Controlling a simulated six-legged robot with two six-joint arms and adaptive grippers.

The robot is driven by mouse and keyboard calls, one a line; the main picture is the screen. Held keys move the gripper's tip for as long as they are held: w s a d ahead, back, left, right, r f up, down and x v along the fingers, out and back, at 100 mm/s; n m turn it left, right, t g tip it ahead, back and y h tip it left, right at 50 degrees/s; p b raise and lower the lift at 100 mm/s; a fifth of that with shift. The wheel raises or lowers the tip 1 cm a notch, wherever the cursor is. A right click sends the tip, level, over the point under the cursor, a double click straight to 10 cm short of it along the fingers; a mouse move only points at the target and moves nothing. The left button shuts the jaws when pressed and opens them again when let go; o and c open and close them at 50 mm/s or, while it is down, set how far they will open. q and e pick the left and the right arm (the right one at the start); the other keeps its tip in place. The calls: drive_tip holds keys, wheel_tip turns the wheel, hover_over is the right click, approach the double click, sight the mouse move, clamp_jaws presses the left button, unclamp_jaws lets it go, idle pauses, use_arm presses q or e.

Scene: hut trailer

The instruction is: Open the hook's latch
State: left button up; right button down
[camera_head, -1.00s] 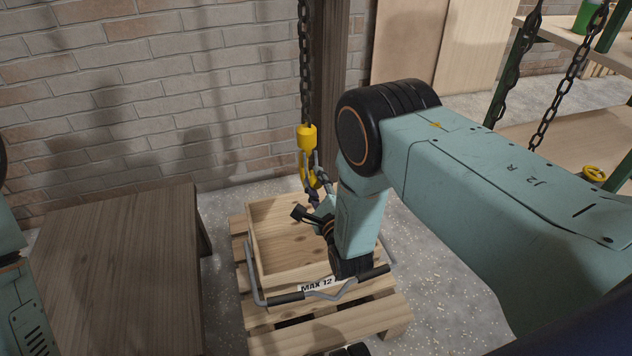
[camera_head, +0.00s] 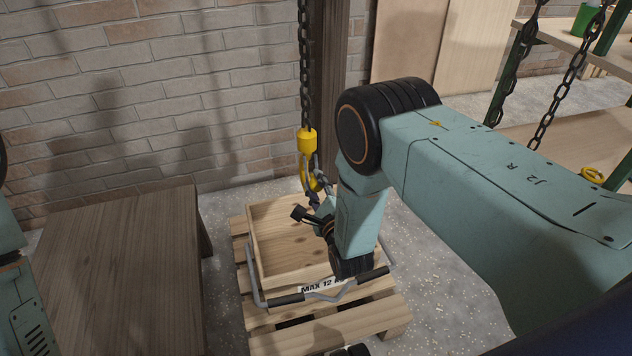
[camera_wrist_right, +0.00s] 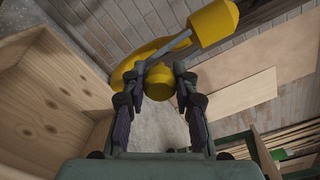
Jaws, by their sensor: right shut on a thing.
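The yellow hook (camera_head: 307,141) hangs on a dark chain in front of the brick wall, over the back of a wooden crate. Its lower curve is partly hidden by my right gripper (camera_head: 314,183). In the right wrist view the hook (camera_wrist_right: 215,23) fills the top, with its grey latch bar (camera_wrist_right: 168,45) slanting across the opening. My right gripper (camera_wrist_right: 162,70) has its fingers on both sides of a rounded yellow part of the hook, closed on it. The latch's lower end is close to the left fingertip; contact is unclear.
The wooden crate (camera_head: 259,244) with grey bar handles stands on a pallet (camera_head: 320,340) below the hook. A dark wooden table (camera_head: 118,270) is at left. A post (camera_head: 333,60) rises behind the hook. Chains and a shelf (camera_head: 565,130) are at right.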

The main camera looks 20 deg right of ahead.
drive_tip(key=shift+s+d+r+g+p, duration=0.1)
drive_tip(key=shift+s+r+g+p, duration=0.15)
drive_tip(key=shift+r+g+p, duration=1.15)
drive_tip(key=shift+s+a+f+g+p, duration=0.15)
drive_tip(key=shift+g+p, duration=0.6)
drive_tip(key=shift+p, duration=1.75)
drive_tip(key=shift+s+d+r+g+p, duration=0.25)
drive_tip(key=shift+r+g+p, duration=0.65)
drive_tip(key=shift+p, duration=1.05)
drive_tip(key=shift+a+f, duration=0.1)
drive_tip(key=shift+f, duration=0.1)
drive_tip(key=c, duration=1)
unclamp_jaws()
drive_tip(key=shift+f, duration=0.1)
drive_tip(key=shift+s, duration=0.1)
drive_tip(key=shift+s+g, duration=0.1)
drive_tip(key=shift+g, duration=0.15)
drive_tip(key=v, duration=1.2)
drive_tip(key=shift+a, duration=0.1)
